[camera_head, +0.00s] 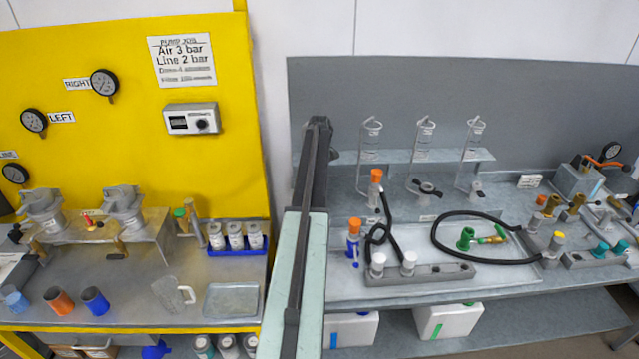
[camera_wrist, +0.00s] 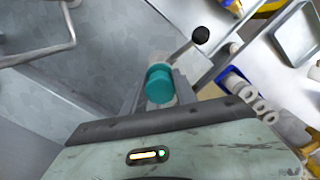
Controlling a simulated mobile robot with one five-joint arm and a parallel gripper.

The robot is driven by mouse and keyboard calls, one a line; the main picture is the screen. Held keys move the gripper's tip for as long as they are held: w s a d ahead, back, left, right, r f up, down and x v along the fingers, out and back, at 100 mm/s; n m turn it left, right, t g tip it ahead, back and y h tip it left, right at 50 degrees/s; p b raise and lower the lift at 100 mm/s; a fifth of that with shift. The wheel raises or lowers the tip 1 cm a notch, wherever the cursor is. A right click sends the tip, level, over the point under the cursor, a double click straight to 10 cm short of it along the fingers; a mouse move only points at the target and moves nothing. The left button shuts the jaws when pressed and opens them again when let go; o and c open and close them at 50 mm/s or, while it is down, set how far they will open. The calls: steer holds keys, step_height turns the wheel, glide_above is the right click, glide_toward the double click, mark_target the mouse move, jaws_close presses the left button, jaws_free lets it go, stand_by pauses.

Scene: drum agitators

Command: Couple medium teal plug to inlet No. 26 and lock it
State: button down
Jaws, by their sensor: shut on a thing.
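In the wrist view my gripper (camera_wrist: 161,78) is shut on a teal plug (camera_wrist: 160,86), a short cylinder between the two fingers. A paler, blurred cylindrical end shows just beyond the plug; I cannot tell whether it is part of the plug or something behind it. A lever with a black knob (camera_wrist: 201,34) stands just beyond and right of the gripper. In the head view my arm rises in the middle, and the gripper and held plug are not clearly seen. Other teal plugs (camera_head: 600,251) stand at the far right. No label reading 26 is legible.
A blue rack of white bottles (camera_head: 236,237) and a metal tray (camera_head: 231,300) lie on the yellow station. The right bench carries a black hose (camera_head: 437,237), a plug holder (camera_head: 420,273) and glass cylinders (camera_head: 423,140). A gap separates the two benches.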

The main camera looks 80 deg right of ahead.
steer(key=shift+f+b, duration=0.35)
stand_by(0.5)
steer(key=c, duration=0.9)
jaws_free()
